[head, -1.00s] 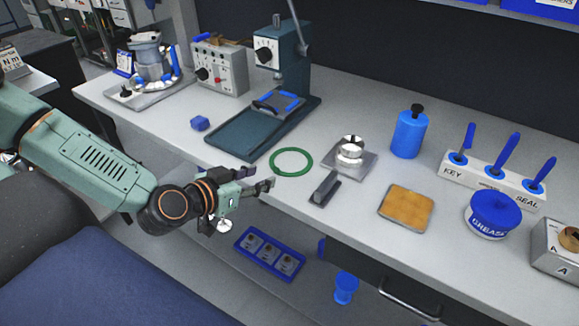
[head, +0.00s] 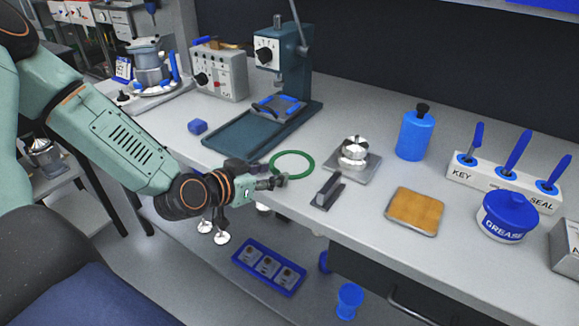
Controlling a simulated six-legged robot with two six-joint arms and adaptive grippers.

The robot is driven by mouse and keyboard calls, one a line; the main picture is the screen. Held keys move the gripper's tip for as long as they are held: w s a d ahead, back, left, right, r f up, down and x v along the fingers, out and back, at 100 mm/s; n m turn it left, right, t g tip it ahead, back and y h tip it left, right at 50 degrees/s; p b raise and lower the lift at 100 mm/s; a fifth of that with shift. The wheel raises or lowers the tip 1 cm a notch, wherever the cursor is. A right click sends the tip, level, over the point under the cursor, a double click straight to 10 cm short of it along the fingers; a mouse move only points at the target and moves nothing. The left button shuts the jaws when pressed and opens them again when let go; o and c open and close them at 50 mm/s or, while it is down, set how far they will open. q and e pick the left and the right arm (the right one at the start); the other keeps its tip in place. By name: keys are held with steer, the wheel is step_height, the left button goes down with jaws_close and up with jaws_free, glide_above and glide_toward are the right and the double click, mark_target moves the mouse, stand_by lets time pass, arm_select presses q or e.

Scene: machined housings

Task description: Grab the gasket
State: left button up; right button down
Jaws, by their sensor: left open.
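The gasket is a green ring (head: 309,158) lying flat on the grey workbench (head: 260,180) in the head view. My left gripper (head: 277,178) is open at the near-left edge of the ring. Its fingertips overlap that edge in the picture and hide a small part of it. I cannot tell whether they touch it. My right gripper is not in view.
A dark press (head: 288,100) stands behind the ring on the left. A dark grey block (head: 327,191) and a metal part on a square plate (head: 353,155) sit to the right.

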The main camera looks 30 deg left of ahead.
arm_select(q)
steer(key=shift+c, duration=0.5)
jaws_close()
